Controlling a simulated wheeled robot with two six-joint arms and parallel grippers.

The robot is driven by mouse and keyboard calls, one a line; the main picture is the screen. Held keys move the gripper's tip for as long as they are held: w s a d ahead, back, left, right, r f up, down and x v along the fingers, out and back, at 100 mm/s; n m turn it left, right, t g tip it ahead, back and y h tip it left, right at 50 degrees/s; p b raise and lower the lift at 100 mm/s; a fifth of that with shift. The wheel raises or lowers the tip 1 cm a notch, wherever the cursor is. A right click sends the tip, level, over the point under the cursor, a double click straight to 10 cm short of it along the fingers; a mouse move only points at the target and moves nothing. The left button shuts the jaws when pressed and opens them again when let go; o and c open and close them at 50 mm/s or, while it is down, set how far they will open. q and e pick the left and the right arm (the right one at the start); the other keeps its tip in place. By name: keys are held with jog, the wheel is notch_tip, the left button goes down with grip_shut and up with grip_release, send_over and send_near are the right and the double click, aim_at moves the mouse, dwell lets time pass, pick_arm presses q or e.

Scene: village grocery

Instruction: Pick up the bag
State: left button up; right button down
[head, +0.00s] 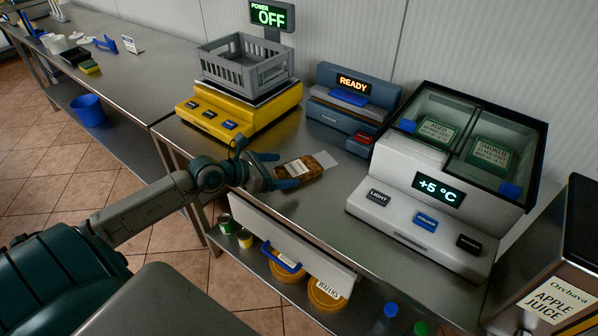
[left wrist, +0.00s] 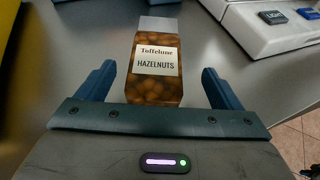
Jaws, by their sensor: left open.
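The bag (head: 304,168) is a brown packet of hazelnuts with a pale label and a clear top. It lies on the steel counter (head: 336,217). In the left wrist view the bag (left wrist: 156,68) reads "Toffelone HAZELNUTS" and its near end lies between the two blue fingers. My left gripper (head: 280,170) is open, with a finger on each side of the bag's near end. In the left wrist view a gap shows between the bag and each finger of the gripper (left wrist: 162,88). My right gripper is not in view.
A yellow scale (head: 240,112) with a grey crate (head: 247,64) stands behind the bag. A blue-grey "READY" machine (head: 350,97) is behind it, and a white chilled case (head: 425,200) is to the right. A lower shelf (head: 262,262) holds tins and tubs.

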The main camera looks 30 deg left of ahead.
aim_at(295, 169)
pick_arm(q)
jog(key=shift+a+p+x, duration=0.15)
jog(key=shift+p+x, duration=0.05)
jog(key=shift+x, duration=0.9)
jog(key=shift+a+p+x, duration=0.15)
jog(key=shift+x, duration=0.9)
jog(key=shift+w+d+f, duration=0.25)
jog(key=shift+w+f, duration=0.15)
jog(key=shift+w, duration=0.1)
jog(key=c, duration=1.2)
jog(key=shift+r, duration=0.1)
